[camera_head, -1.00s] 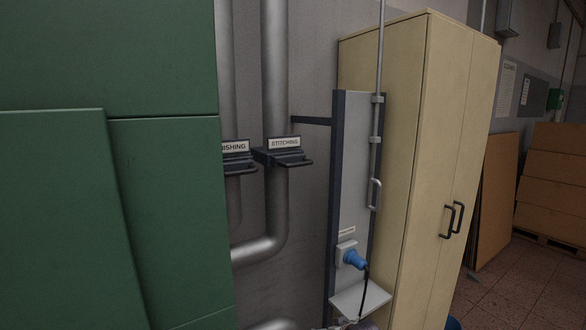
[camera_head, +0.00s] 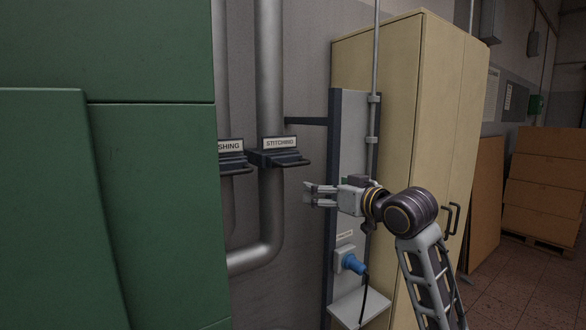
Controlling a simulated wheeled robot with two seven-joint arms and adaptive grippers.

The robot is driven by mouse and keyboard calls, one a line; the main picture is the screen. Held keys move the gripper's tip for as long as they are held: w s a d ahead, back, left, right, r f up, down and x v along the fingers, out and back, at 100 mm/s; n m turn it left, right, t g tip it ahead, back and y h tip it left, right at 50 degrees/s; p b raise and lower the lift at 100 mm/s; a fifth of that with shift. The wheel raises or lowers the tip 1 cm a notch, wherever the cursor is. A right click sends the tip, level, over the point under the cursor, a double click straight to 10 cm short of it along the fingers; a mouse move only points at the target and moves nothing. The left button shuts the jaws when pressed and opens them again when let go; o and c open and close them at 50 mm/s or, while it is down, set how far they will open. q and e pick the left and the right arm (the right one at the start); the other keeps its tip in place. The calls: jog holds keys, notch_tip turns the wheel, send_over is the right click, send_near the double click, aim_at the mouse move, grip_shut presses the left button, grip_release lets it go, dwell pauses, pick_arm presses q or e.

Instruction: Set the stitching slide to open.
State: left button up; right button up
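The stitching slide (camera_head: 284,160) is a dark plate with a handle loop, set across a grey vertical pipe under a white label reading STITCHING (camera_head: 279,143). Its handle sticks out to the right. My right gripper (camera_head: 308,194) points left, below and to the right of the slide handle, apart from it. Its fingers look parted, with nothing between them. My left gripper is not in view.
A second slide (camera_head: 236,164), its label partly cut off by the green cabinet (camera_head: 150,200), sits to the left. A grey panel (camera_head: 347,140) with a blue plug (camera_head: 354,264) stands behind my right arm. A tall beige cabinet (camera_head: 420,110) is to the right.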

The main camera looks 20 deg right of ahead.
aim_at(299, 165)
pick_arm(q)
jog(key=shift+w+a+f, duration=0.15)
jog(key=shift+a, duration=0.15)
pick_arm(e)
jog(key=shift+n+t+y, duration=0.3)
jog(key=shift+t, duration=0.2)
jog(key=s+r, duration=0.2)
jog(key=r, duration=0.1)
jog(key=s+a+r, duration=0.1)
jog(key=shift+a+r, duration=0.1)
jog(key=shift+r, duration=0.3)
jog(key=shift+w, duration=0.1)
jog(key=w, duration=0.3)
jog(key=w+a+p, duration=0.1)
jog(key=w, duration=0.3)
jog(key=w+p, duration=0.1)
jog(key=w, duration=0.3)
jog(key=shift+a, duration=0.3)
jog(key=shift+w+a, duration=0.1)
jog(key=shift+w, duration=0.6)
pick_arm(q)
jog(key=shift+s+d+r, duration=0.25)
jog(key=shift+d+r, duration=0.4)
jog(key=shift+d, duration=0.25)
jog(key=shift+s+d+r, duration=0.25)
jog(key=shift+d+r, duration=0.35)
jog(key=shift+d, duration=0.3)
pick_arm(e)
jog(key=shift+w, duration=0.5)
